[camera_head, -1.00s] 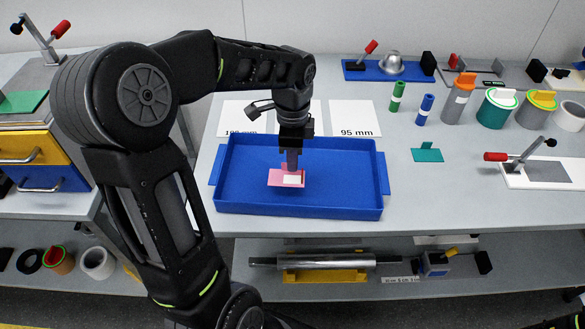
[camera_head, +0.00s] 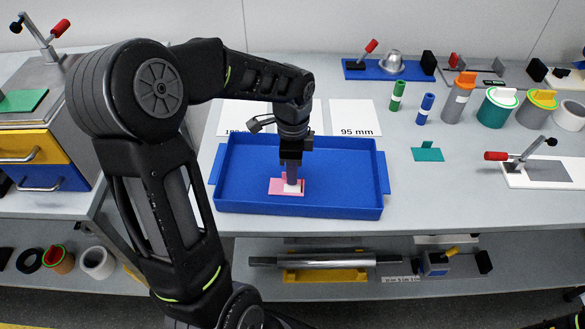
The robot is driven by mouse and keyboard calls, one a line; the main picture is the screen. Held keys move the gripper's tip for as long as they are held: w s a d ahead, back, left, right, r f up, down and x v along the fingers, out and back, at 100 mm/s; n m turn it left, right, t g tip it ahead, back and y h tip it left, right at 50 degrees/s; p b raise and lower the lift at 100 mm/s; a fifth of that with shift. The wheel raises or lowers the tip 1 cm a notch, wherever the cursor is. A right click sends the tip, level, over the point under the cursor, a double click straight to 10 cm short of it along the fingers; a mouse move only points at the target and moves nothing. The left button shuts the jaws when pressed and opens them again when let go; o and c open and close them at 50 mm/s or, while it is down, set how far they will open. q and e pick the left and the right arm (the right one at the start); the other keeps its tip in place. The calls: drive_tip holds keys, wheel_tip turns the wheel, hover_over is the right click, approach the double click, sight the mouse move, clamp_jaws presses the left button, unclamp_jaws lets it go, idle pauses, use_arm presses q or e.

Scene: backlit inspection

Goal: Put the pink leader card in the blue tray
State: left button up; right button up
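The pink leader card (camera_head: 277,186), with a white patch on it, is inside the blue tray (camera_head: 340,210), left of the tray's middle. It looks flat, at or very near the tray floor; the exact contact is hard to tell. My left gripper (camera_head: 291,181) points straight down over the card, with its fingers closed at the card's raised part. The fingers hide part of the card. My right gripper is not in view.
Green (camera_head: 397,97) and blue (camera_head: 425,108) cylinders and several larger canisters stand at the back right. A red-handled clamp (camera_head: 520,160) is at the right. White labelled sheets (camera_head: 354,117) lie behind the tray.

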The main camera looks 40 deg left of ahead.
use_arm(q)
drive_tip(key=shift+r, duration=0.1)
wheel_tip(320, 180, up, 12)
drive_tip(key=shift+p, duration=0.3)
idle(0.3)
idle(0.9)
